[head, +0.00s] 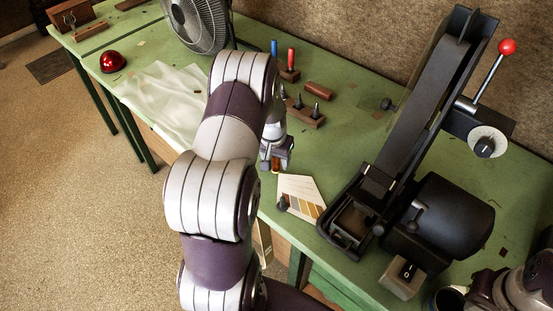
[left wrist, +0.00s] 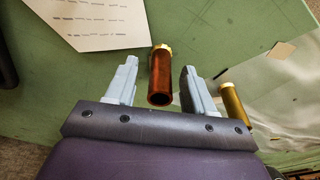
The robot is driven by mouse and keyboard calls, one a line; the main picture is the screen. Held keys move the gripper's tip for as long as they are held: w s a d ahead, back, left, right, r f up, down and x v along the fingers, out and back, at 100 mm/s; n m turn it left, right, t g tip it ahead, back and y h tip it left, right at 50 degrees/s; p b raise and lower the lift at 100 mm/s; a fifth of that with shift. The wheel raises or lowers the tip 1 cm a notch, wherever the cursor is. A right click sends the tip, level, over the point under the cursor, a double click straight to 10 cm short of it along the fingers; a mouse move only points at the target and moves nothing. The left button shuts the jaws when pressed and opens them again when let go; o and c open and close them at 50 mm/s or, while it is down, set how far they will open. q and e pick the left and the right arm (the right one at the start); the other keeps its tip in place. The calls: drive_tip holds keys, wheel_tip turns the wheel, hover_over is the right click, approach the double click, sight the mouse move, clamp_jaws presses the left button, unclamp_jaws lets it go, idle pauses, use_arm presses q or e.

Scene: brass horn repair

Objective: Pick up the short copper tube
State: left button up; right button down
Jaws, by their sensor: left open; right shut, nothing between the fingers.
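The short copper tube (left wrist: 160,82), reddish with a brass-coloured far end, shows in the left wrist view with its open dark end toward the camera. My left gripper (left wrist: 159,72) is open, one finger on each side of the tube. Gaps show between the tube and both fingers, so it is not clamped. In the head view my left gripper (head: 275,158) is low over the bench's front edge, and my arm hides part of that spot. My right gripper does not show; only part of my right arm is at the bottom right corner.
A brass tube (left wrist: 234,106) lies just right of the right finger. A printed card (head: 300,195) lies beside the gripper. A large black belt grinder (head: 440,215) stands to the right.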

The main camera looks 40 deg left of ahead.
use_arm(q)
drive_tip(key=shift+w+a+f, duration=0.1)
drive_tip(key=shift+w+f, duration=0.05)
drive_tip(key=shift+f, duration=0.5)
clamp_jaws()
